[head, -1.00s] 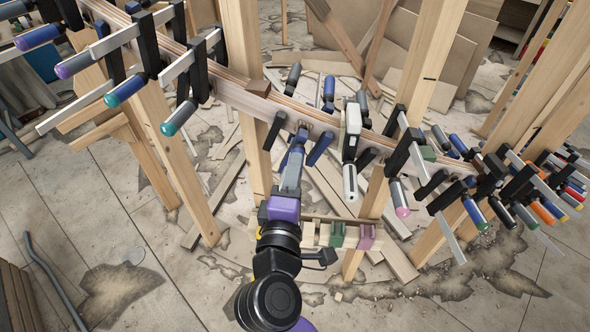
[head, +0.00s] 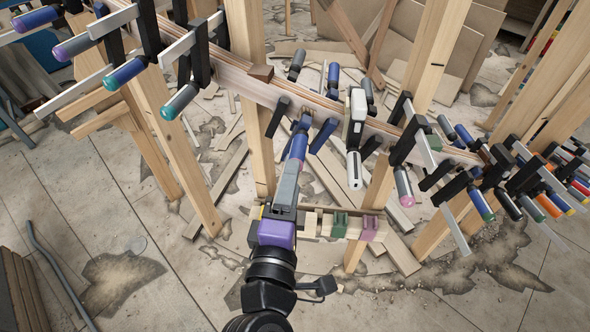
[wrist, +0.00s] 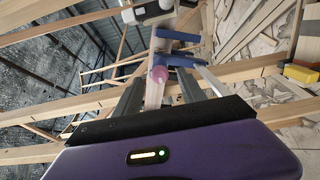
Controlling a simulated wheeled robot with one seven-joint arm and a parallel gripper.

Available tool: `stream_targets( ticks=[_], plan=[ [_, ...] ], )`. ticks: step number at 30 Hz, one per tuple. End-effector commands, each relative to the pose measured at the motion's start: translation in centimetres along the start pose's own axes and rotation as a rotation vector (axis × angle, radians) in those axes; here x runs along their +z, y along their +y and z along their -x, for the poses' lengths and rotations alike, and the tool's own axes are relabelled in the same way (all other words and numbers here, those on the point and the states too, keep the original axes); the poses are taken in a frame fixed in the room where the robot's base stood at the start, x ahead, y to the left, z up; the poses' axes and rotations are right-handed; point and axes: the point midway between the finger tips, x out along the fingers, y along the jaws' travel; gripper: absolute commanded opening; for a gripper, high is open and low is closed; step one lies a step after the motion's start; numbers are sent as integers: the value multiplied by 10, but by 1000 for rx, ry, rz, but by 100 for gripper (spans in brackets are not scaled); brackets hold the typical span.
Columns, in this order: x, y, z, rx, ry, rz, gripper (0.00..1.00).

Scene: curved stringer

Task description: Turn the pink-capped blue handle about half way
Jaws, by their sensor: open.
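In the wrist view a round pink cap (wrist: 160,73) shows between the fingers of my gripper (wrist: 162,88), with blue parts (wrist: 178,60) just behind it. In the head view the blue handle (head: 298,146) shows beyond the fingertips of my gripper (head: 292,168), roughly in line with them, below the curved wooden stringer. Its pink cap is hidden there by the gripper. My gripper is open, with a finger on either side of the cap in the wrist view. I cannot tell whether the fingers touch the handle.
A blue bar (head: 323,136) and a white-and-black clamp (head: 355,135) stand close to the right of the gripper. Several other clamps line the stringer (head: 240,82) on both sides. A wooden post (head: 248,100) rises just left. A rail with green block (head: 339,224) lies lower right.

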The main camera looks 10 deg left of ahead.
Motion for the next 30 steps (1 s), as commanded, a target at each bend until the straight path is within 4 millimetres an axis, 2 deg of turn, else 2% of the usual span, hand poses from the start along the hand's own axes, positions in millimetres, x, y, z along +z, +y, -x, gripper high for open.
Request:
stream_targets(
  ticks=[4,17,30],
  plan=[
    [0,0,12,0,1,-1,48],
    [0,0,18,-1,1,0,48],
    [-1,-1,57,-2,2,0,48]
  ],
)
